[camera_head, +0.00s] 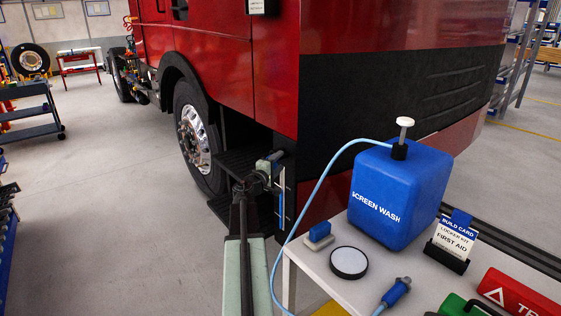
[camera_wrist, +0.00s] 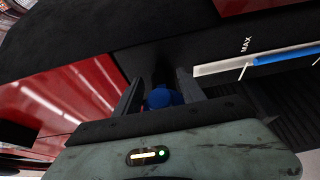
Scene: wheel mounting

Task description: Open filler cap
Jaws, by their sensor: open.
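A blue round cap (camera_wrist: 163,98), which looks like the filler cap, shows between the two dark fingers of my gripper (camera_wrist: 159,86) in the wrist view. The fingers are open, one on each side of the cap; I cannot tell whether they touch it. The cap appears seated in a dark recess of the truck's black panel. In the head view my gripper (camera_head: 275,159) reaches the red truck (camera_head: 225,65) beside the step, and hides the cap. A level gauge with a blue strip (camera_wrist: 285,56) and a MAX mark lies right of the cap.
A white table (camera_head: 325,277) at the front right holds a blue screen wash container (camera_head: 400,190) with a pump and pale blue hose, a round white-topped disc (camera_head: 348,262), a blue nozzle (camera_head: 397,291) and a build card (camera_head: 452,240).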

